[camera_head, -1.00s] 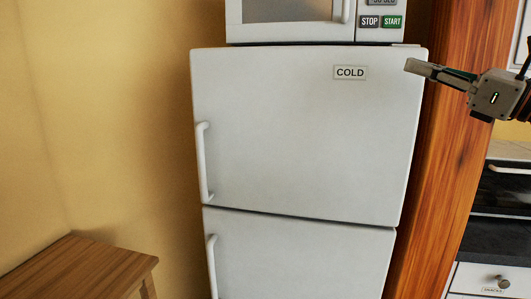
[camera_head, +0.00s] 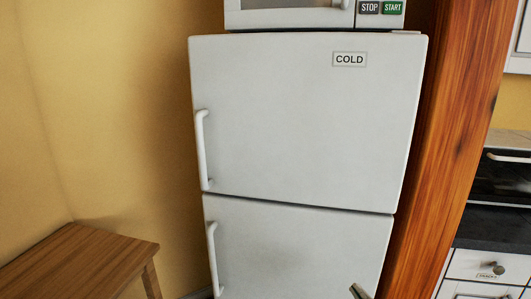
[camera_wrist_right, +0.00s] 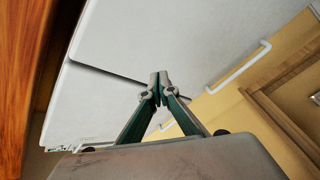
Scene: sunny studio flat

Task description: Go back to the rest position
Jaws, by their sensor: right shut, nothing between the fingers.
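My right gripper (camera_head: 359,291) shows only as a fingertip at the bottom edge of the head view, in front of the lower fridge door. In the right wrist view my right gripper (camera_wrist_right: 159,77) is shut, its fingertips together with nothing between them. Behind it in that view is the white fridge (camera_wrist_right: 205,40), its handle to the right. I cannot tell the exact gap between fingertips and fridge. My left gripper is in neither view.
The white fridge (camera_head: 300,120) has both doors shut, and a microwave (camera_head: 290,17) stands on top. A wooden post (camera_head: 445,150) rises at its right, with an oven (camera_head: 500,180) and drawers (camera_head: 485,268) beyond. A wooden table (camera_head: 80,260) stands at lower left.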

